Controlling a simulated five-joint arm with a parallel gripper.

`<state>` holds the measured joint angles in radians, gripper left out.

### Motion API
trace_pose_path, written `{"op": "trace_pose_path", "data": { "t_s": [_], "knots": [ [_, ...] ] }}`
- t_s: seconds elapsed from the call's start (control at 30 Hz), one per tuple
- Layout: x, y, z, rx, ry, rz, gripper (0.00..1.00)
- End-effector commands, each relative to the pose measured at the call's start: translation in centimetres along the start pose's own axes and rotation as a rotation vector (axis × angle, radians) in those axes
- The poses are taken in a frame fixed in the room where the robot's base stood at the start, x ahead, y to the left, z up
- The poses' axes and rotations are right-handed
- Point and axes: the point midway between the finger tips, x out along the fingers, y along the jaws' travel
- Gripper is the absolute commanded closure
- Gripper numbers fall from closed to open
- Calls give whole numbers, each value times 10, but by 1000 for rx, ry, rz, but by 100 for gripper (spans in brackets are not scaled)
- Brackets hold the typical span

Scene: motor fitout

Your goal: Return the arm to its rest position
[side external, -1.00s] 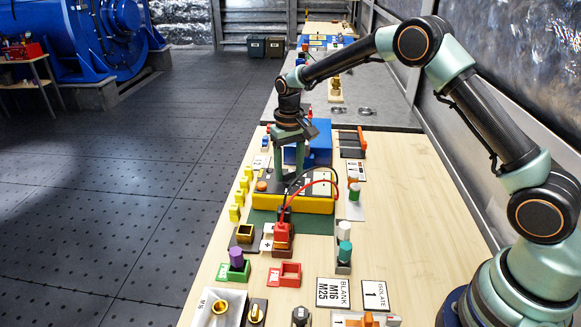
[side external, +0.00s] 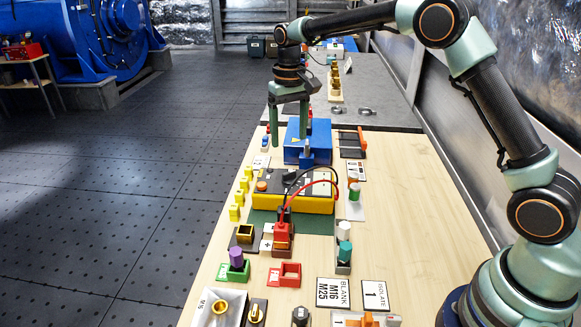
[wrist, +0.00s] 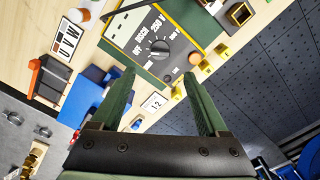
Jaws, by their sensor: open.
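My gripper (side external: 290,140) hangs above the far part of the wooden bench, close to the blue box (side external: 318,135). Its green fingers point down and are apart, with nothing between them. In the wrist view my gripper (wrist: 158,85) also shows spread, empty fingers. Beyond the fingertips is the yellow-edged tester (wrist: 155,40) with a round dial. In the side view the tester (side external: 325,204) lies nearer the camera than my gripper, with a red and a black lead on it.
Yellow pieces (side external: 235,213) stand along the bench's left edge. A red holder (side external: 285,275), a green holder (side external: 234,272) and label cards (side external: 333,293) lie in front. A grey worktop (side external: 385,95) lies behind.

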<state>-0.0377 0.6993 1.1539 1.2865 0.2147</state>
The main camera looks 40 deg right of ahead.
Motion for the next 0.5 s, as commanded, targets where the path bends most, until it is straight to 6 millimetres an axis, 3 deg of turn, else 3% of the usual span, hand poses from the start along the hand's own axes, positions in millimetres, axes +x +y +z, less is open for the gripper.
{"op": "trace_pose_path", "data": {
  "t_s": [0.2,0.5],
  "knots": [
    [-18,0,0,0,-1,0,22],
    [-20,0,0,0,-1,0,22]
  ]
}}
